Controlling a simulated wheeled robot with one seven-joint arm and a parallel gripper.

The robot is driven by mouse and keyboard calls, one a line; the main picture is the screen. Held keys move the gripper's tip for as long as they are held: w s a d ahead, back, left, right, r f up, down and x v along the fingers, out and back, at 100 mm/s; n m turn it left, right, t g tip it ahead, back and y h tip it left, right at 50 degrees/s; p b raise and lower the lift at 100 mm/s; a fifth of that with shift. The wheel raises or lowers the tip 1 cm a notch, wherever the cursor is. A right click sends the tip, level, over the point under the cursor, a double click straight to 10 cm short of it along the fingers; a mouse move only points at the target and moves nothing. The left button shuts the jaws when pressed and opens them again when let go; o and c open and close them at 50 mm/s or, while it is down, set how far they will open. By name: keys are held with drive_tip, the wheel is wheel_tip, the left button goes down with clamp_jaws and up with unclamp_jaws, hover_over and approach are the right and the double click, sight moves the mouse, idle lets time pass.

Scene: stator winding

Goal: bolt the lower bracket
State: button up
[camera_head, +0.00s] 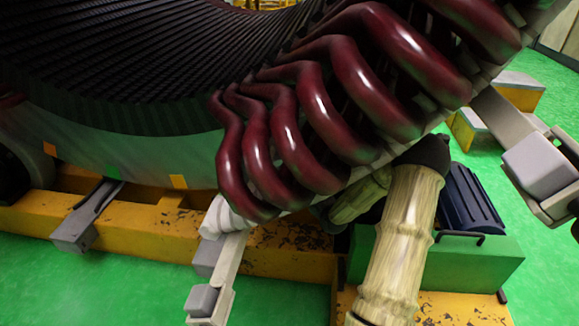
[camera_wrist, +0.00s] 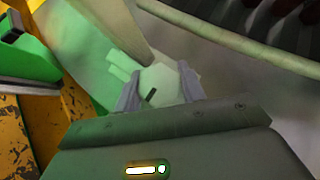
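In the head view, a grey bracket (camera_head: 212,280) hangs below the lower end of the dark red coils (camera_head: 285,135), beside a white wrapped piece (camera_head: 226,217). I cannot tell whether this is the lower bracket. My arm reaches up in front of the yellow frame, and my gripper is mostly hidden behind the coils there. In the wrist view, the two grey fingers of my gripper (camera_wrist: 158,90) are apart. A pale, faceted piece (camera_wrist: 160,78) with a dark slot lies between them. I cannot tell whether they grip it or only flank it. No separate bolt is clearly visible.
The yellow frame (camera_head: 130,220) runs under the stator (camera_head: 120,145). Another grey bracket (camera_head: 85,218) is at left, and one (camera_head: 540,165) at right. A green box (camera_head: 480,262) with a dark blue ribbed part (camera_head: 472,200) stands beside my arm. Green floor is open at lower left.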

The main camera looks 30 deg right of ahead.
drive_tip(key=c, duration=0.3)
drive_tip(key=shift+m+t+p, duration=0.3)
drive_tip(key=shift+m+t, duration=0.1)
drive_tip(key=shift+m, duration=0.1)
drive_tip(key=shift+m+t+h+p, duration=0.6)
drive_tip(key=shift+m+t, duration=0.1)
drive_tip(key=shift+m, duration=0.3)
drive_tip(key=m+t+h+p, duration=0.1)
drive_tip(key=m, duration=0.1)
drive_tip(key=m+t+h+p, duration=0.1)
drive_tip(key=m+h+p, duration=0.1)
drive_tip(key=shift+r+m, duration=0.15)
drive_tip(key=shift+m, duration=0.25)
drive_tip(key=m+h+p, duration=0.6)
drive_tip(key=m+h, duration=0.3)
drive_tip(key=m, duration=0.1)
drive_tip(key=shift+s, duration=0.1)
drive_tip(key=shift+m+g+h+p, duration=0.65)
drive_tip(key=shift+m+h, duration=0.7)
drive_tip(key=shift+m, duration=0.2)
drive_tip(key=shift+m+g+h+p, duration=0.65)
drive_tip(key=shift+m+h, duration=0.7)
drive_tip(key=shift+m, duration=0.2)
drive_tip(key=shift+f, duration=0.2)
